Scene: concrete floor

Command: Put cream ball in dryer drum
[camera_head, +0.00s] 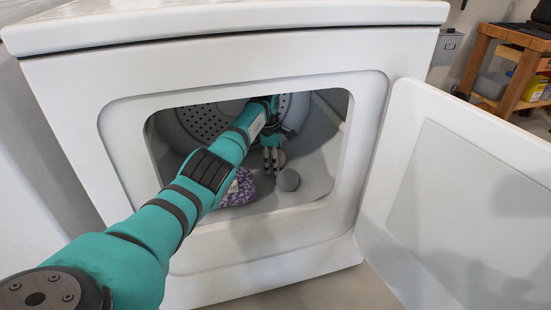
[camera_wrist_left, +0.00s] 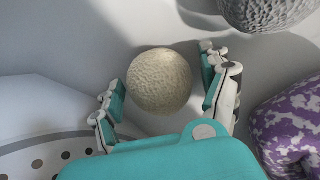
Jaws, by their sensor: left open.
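The cream ball (camera_wrist_left: 160,82) is round and textured, and sits inside the drum between the fingers of my left gripper (camera_wrist_left: 163,75) in the left wrist view. The fingers are open, with a clear gap on the ball's right side. In the head view my left arm reaches through the dryer door opening, and the left gripper (camera_head: 273,160) points down inside the dryer drum (camera_head: 318,135). I cannot make out the cream ball there. My right gripper is not in view.
A grey ball (camera_head: 288,180) lies beside the gripper in the drum; it also shows in the wrist view (camera_wrist_left: 265,10). A purple and white patterned item (camera_head: 240,188) lies left of it. The dryer door (camera_head: 470,190) stands open at the right. A wooden shelf stands behind.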

